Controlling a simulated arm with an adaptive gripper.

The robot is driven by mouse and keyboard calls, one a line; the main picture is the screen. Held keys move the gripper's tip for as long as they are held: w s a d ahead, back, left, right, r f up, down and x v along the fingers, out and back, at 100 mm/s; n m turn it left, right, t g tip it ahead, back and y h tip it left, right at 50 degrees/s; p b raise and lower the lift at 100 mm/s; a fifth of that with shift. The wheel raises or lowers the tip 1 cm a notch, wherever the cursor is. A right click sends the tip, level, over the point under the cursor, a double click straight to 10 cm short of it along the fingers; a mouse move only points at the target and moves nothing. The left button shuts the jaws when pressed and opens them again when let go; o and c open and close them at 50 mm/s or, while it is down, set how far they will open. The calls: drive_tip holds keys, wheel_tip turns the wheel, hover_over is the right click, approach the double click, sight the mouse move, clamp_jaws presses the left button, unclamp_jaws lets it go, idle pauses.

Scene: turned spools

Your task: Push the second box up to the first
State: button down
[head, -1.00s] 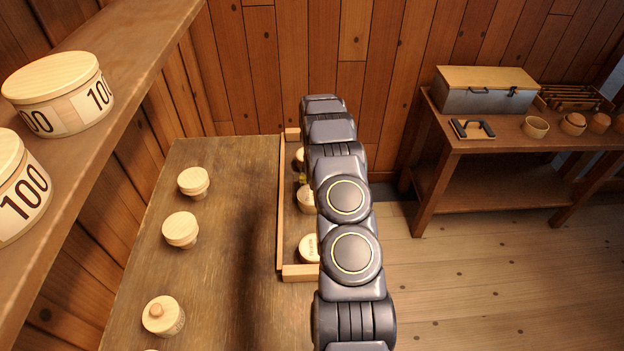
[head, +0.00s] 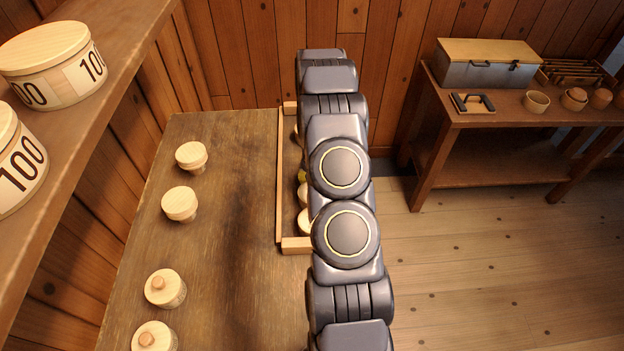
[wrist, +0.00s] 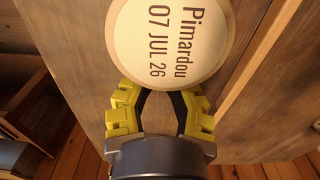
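In the head view, a near round box (head: 305,222) with a pale lid stands at the near end of a wooden tray (head: 297,245). Another round box (head: 302,195) stands just behind it, very close; I cannot tell if they touch. My arm hides the right part of both. A yellow part of my gripper (head: 302,175) shows just beyond this second box. In the wrist view, a pale round lid (wrist: 172,35) reads "Pimardou 07 JUL 26". My gripper (wrist: 160,98) is right beside it, its yellow and black fingers apart with nothing between them; the tips are partly hidden.
A further round box (head: 297,132) is partly visible at the tray's far end. Several lidded boxes (head: 180,204) stand along the table's left side. A shelf (head: 95,110) with boxes marked 100 overhangs the left. The table between boxes and tray is clear.

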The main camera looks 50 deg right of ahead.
drive_tip(key=shift+r, duration=0.1)
wheel_tip(320, 180, up, 9)
drive_tip(key=s+d+m+y, duration=0.3)
drive_tip(key=s+d+m, duration=0.1)
drive_tip(key=d+m, duration=0.5)
drive_tip(key=x, duration=0.8)
drive_tip(key=shift+a+f, duration=0.25)
drive_tip(key=shift+a, duration=0.1)
drive_tip(key=shift+a+f, duration=0.15)
drive_tip(key=shift+a, duration=0.45)
drive_tip(key=shift+a+f, duration=0.2)
drive_tip(key=shift+a, duration=1.3)
drive_tip(key=shift+a, duration=0.9)
